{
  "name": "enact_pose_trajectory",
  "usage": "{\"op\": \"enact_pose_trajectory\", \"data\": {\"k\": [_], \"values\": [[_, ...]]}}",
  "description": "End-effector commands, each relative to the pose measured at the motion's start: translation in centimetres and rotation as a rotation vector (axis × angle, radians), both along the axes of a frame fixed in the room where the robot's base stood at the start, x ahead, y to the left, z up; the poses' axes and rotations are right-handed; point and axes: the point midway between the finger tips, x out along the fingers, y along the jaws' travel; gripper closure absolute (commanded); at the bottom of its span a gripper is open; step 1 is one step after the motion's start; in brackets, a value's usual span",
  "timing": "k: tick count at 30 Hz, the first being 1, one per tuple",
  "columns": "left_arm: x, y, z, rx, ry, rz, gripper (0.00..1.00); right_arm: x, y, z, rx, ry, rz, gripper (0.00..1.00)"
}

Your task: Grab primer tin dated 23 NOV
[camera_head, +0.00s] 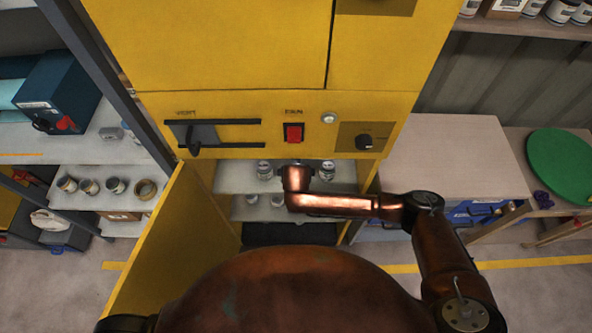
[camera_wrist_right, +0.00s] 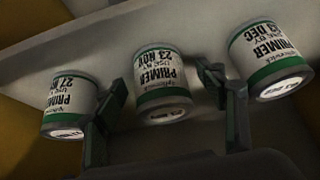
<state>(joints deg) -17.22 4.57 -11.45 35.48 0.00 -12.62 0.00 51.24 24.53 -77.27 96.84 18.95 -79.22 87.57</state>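The primer tin marked 23 NOV (camera_wrist_right: 165,85) stands in the middle of three white-and-green tins in the right wrist view, where the picture looks upside down. My right gripper (camera_wrist_right: 164,92) is open, with one finger on each side of this tin and gaps showing. A tin that seems to read 27 NOV (camera_wrist_right: 70,105) is on the left, and one marked 23 DEC (camera_wrist_right: 268,58) is on the right. In the head view my right wrist hides the middle tin and reaches into the yellow cabinet. My left gripper is not in view.
The tins stand on a pale cabinet shelf (camera_head: 237,179); a lower shelf holds more tins. The yellow door (camera_head: 160,245) hangs open on the left. The panel (camera_head: 225,115) with a red switch is just above the opening. A wooden bench (camera_head: 445,155) stands right.

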Motion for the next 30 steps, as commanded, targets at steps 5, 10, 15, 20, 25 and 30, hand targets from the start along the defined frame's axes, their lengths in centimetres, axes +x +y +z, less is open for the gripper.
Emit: {"op": "enact_pose_trajectory", "data": {"k": [5, 10, 15, 20, 25, 30], "values": [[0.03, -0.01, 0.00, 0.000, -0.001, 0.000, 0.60, -0.02, 0.01, 0.01, 0.000, 0.000, 0.000, 0.48], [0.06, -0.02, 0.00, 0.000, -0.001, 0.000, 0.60, -0.02, 0.01, 0.01, 0.000, 0.000, 0.000, 0.59], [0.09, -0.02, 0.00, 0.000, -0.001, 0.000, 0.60, -0.02, 0.00, 0.01, 0.000, 0.000, 0.000, 0.71], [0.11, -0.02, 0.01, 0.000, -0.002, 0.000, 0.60, -0.02, 0.00, 0.01, 0.000, 0.000, 0.000, 0.82], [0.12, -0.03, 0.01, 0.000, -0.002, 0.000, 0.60, 0.03, 0.03, 0.09, 0.001, -0.002, 0.001, 0.90], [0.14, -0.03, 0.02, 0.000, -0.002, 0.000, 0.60, 0.02, 0.03, 0.11, 0.001, -0.002, 0.001, 0.90]]}}
